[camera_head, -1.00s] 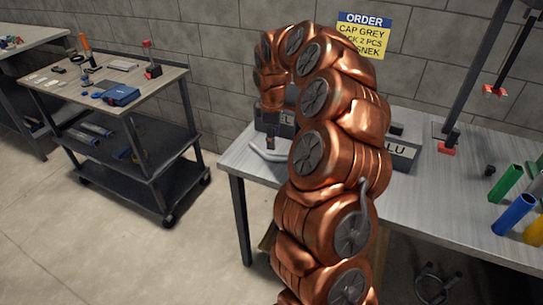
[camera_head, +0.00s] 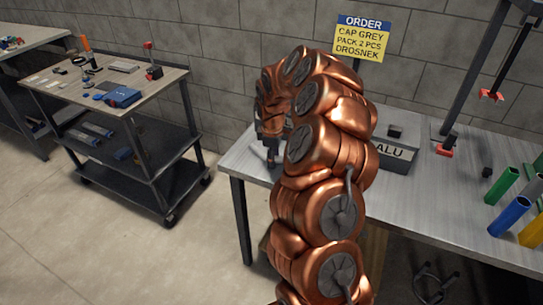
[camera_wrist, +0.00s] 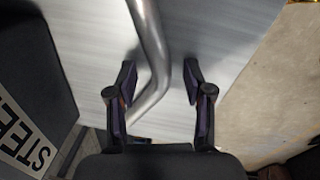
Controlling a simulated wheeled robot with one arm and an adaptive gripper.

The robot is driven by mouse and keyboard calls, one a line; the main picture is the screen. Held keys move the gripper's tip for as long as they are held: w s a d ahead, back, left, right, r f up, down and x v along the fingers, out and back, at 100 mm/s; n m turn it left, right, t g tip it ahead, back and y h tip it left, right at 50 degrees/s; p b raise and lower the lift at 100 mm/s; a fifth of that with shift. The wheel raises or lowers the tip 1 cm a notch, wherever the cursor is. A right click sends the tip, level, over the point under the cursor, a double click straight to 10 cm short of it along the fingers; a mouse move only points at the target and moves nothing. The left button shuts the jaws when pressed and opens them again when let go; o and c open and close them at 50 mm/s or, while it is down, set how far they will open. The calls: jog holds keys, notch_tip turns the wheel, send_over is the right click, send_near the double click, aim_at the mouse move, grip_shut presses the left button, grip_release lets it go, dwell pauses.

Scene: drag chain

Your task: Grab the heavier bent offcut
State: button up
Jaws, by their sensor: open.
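A bent grey metal tube (camera_wrist: 154,45) lies on the brushed-metal workbench in the wrist view. It runs down from the top edge, bends, and its lower end comes between my fingers. My gripper (camera_wrist: 160,75) is open, with one finger on each side of the tube and a visible gap to each. I cannot tell how high the fingertips are above the bench.
A dark box lettered STEEL (camera_wrist: 28,125) stands close left of my gripper in the wrist view. A box lettered ALU (camera_head: 392,156) sits on the workbench (camera_head: 420,205). Coloured tubes (camera_head: 512,213) stand at the right. The bench edge is near.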

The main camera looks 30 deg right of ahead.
jog(key=shift+c, duration=0.5)
grip_shut()
jog(key=shift+r, duration=0.1)
